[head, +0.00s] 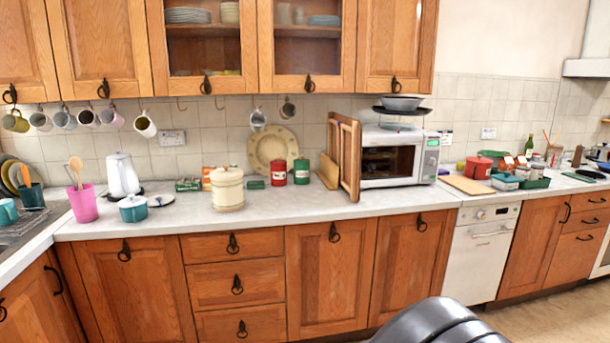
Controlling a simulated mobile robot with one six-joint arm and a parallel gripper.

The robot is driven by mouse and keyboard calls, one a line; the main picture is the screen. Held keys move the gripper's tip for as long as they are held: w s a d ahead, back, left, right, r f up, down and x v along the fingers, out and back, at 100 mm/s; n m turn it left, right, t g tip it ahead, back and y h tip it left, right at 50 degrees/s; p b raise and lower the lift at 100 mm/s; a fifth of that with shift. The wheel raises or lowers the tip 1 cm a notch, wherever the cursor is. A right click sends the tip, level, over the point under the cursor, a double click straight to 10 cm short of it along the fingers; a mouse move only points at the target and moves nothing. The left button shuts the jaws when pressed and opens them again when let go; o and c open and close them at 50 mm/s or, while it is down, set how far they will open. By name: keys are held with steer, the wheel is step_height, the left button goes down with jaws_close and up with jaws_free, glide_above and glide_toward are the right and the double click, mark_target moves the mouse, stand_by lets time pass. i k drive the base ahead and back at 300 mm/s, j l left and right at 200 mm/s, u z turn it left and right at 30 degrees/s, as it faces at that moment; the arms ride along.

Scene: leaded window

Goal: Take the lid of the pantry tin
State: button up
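A cream pantry tin (228,194) stands upright on the worktop, left of the middle in the head view. Its cream lid (226,174) sits on top, with a small knob at its centre. The lid appears closed on the tin. My gripper is not in view. A dark, rounded part of my own body shows at the bottom edge, well apart from the tin and in front of the cupboards.
A red tin (278,173) and a green tin (301,171) stand right of the cream tin. A plate (272,143) leans behind. Wooden boards (347,155) stand beside the microwave (390,157). A teal pot (133,209) is at left. The worktop (300,205) is clear in front.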

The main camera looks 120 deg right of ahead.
mark_target(226, 173)
steer(key=z, duration=3.4)
